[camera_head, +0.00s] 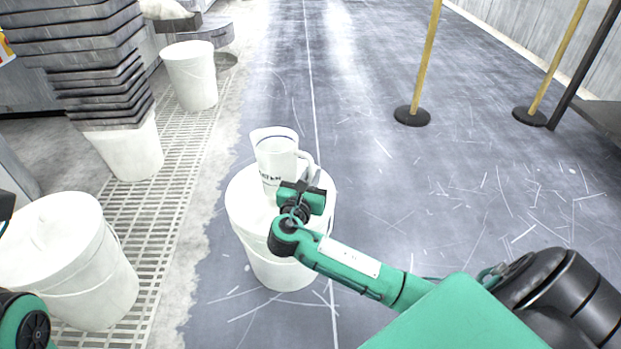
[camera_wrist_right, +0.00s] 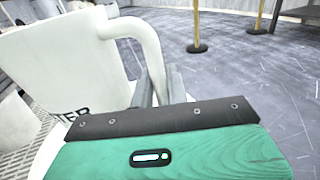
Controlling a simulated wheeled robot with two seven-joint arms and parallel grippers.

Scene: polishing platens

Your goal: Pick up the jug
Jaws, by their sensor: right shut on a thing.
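The white jug (camera_head: 272,158) stands upright on the lid of a white bucket (camera_head: 270,262) in the head view, its handle toward the right. Dark lettering shows on its side, partly hidden. My right gripper (camera_head: 309,181) is at the handle and shut on it. In the right wrist view the jug (camera_wrist_right: 62,68) fills the left side, and its handle comes down to the dark fingers of my right gripper (camera_wrist_right: 160,90). The gripper body hides the lower part of the jug. Only a part of my left arm shows at the lower left edge; its gripper jaws do not show.
A lidded white bucket (camera_head: 66,262) stands at the left, with more white buckets (camera_head: 190,76) behind. Dark stacked slabs (camera_head: 80,60) rise at the upper left. Yellow posts (camera_head: 425,60) on black bases stand at the back right. The floor (camera_head: 450,170) between is open.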

